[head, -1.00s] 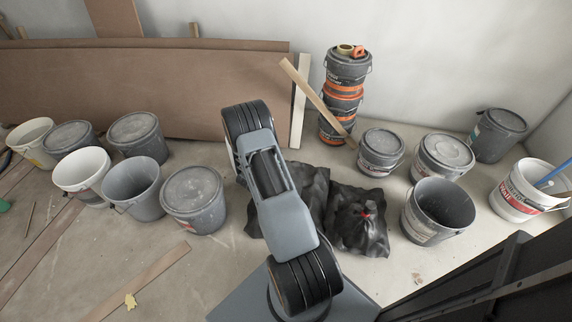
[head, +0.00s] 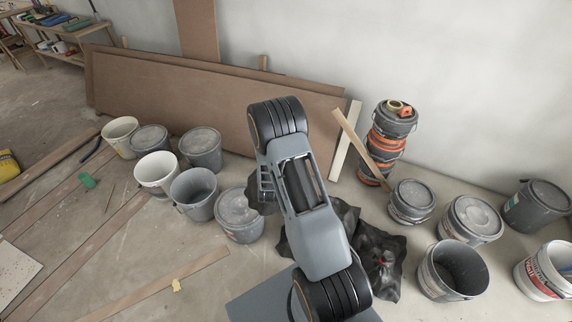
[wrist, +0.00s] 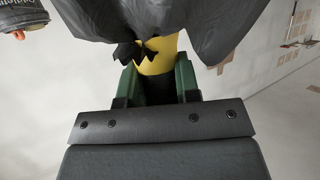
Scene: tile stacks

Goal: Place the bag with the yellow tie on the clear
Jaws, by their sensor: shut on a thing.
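A black bag with a yellow tie (wrist: 158,58) hangs over my gripper (wrist: 158,82) in the wrist view. The green fingers are shut on the bag's neck at the tie. In the head view my arm hides the gripper and most of the held bag; a dark part of the bag (head: 262,207) shows left of the arm. A second black bag with a red tie (head: 381,268) lies on the floor right of my arm. Another black bag (head: 347,216) beside it is partly hidden by my arm. I cannot tell what "the clear" names.
Several grey and white buckets stand left of my arm, including a lidded one (head: 240,215). More buckets stand right, with an open one (head: 455,270) nearest. A bucket stack (head: 385,150) stands by the wall. Planks (head: 150,285) lie on the floor at left, with bare floor between.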

